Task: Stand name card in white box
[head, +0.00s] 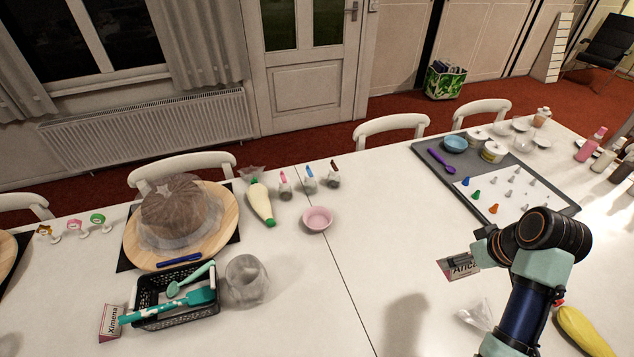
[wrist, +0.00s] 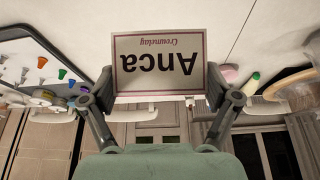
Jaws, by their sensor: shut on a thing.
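The name card (head: 457,267) is a white rectangle with a dark red border and "Anca" in large black letters. It fills the upper middle of the wrist view (wrist: 160,62), where its writing is upside down. My gripper (wrist: 160,82) is shut on the card, with one finger at each side edge. In the head view my gripper (head: 482,253) is at the right, with the card showing to its left over the white table. I cannot make out a white box in either view.
A grey tray (head: 425,151) with piping tips, a blue bowl and white jars lies behind my gripper. A clear bag (head: 476,315) and a yellow piping bag (head: 585,330) lie nearer. A pink bowl (head: 317,219) and black basket (head: 176,297) are left. The middle table is clear.

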